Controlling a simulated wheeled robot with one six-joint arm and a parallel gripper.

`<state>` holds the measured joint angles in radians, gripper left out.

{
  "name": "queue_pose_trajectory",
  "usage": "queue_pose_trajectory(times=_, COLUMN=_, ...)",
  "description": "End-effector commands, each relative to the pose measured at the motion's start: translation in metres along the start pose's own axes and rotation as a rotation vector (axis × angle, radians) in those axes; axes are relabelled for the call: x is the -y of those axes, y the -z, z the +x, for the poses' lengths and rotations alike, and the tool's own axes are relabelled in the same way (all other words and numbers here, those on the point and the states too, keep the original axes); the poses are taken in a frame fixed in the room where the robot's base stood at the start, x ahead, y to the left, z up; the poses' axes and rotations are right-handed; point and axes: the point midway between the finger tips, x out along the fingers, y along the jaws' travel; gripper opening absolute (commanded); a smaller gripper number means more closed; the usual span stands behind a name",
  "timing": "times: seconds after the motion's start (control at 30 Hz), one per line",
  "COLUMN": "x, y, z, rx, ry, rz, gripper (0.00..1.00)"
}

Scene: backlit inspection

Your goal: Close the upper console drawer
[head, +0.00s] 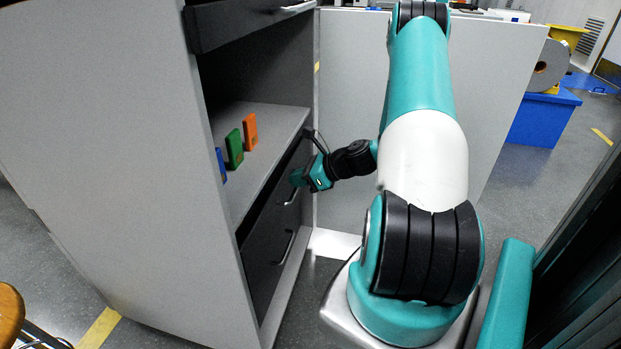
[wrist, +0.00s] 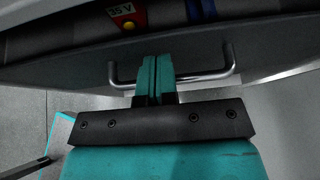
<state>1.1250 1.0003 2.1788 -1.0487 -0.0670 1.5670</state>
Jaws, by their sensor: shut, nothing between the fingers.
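The console is a tall grey cabinet (head: 110,130) on the left of the head view. Below its open shelf are two dark drawer fronts, an upper one (head: 262,212) and a lower one (head: 262,268), each with a metal handle. The upper front looks nearly flush with the shelf edge; I cannot tell whether a small gap stands. My gripper (head: 298,178) is at the upper front, by its handle (head: 291,197). In the wrist view my shut, empty fingers (wrist: 157,64) cross the middle of the handle bar (wrist: 205,79) and reach toward the front. Whether they touch it is unclear.
Blue (head: 220,165), green (head: 234,148) and orange (head: 250,132) blocks stand on the shelf (head: 265,118). Another dark front (head: 240,24) with a handle is above. A grey panel (head: 350,90) stands behind my arm. A stool (head: 10,312) is at lower left.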

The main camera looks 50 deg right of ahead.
Motion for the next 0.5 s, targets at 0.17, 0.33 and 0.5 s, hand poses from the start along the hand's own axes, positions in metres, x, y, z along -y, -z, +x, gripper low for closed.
queue_pose_trajectory(times=0.17, x=-0.001, y=0.0, z=0.02, rx=0.0, ry=-0.002, rz=-0.002, gripper=0.0)
queue_pose_trajectory(times=0.33, x=-0.001, y=-0.001, z=0.024, rx=0.0, ry=-0.002, rz=-0.001, gripper=0.0)
queue_pose_trajectory(times=0.5, x=-0.001, y=-0.001, z=0.024, rx=0.0, ry=-0.002, rz=-0.002, gripper=0.0)
